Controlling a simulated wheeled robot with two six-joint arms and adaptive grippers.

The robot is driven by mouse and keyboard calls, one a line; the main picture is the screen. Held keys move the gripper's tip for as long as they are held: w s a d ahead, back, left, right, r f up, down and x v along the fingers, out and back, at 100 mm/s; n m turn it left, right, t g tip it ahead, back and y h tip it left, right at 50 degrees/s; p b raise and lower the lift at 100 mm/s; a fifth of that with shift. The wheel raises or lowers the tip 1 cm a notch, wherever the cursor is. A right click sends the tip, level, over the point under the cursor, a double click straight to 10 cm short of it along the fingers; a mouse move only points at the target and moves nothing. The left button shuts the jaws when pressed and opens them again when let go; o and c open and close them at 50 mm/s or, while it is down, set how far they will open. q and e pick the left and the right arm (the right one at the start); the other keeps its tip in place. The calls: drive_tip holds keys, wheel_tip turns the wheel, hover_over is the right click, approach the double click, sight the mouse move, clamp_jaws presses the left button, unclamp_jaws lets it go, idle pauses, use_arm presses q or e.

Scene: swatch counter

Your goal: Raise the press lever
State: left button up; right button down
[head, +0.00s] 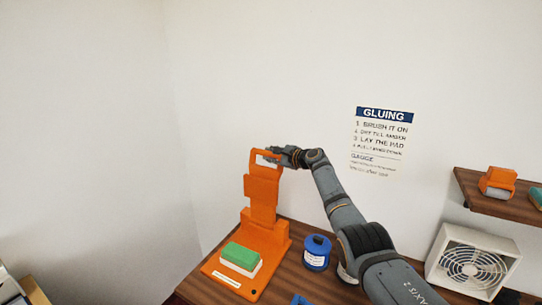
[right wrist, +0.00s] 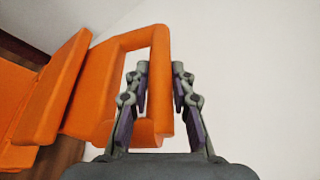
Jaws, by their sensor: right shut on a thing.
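The orange press (head: 262,236) stands on the wooden counter, with its lever (head: 262,190) upright above the base. The lever ends in a loop handle at the top, which also shows in the right wrist view (right wrist: 125,42). My right gripper (head: 268,154) is at that handle. In the right wrist view its two fingers (right wrist: 160,72) are on either side of the handle's outer bar, shut on it. A green-topped white block (head: 240,256) lies on the press base. My left gripper is not in view.
A blue jar (head: 317,252) stands right of the press, near my right arm. A white box fan (head: 473,262) is at the right, under a wooden shelf (head: 500,197) with an orange item (head: 497,181). A gluing sign (head: 381,140) hangs on the wall.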

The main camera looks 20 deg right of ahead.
drive_tip(key=shift+a+f, duration=0.1)
drive_tip(key=shift+f, duration=0.05)
drive_tip(key=c, duration=1.1)
unclamp_jaws()
drive_tip(key=shift+c, duration=0.2)
drive_tip(key=shift+s, duration=0.1)
drive_tip(key=v, duration=1.2)
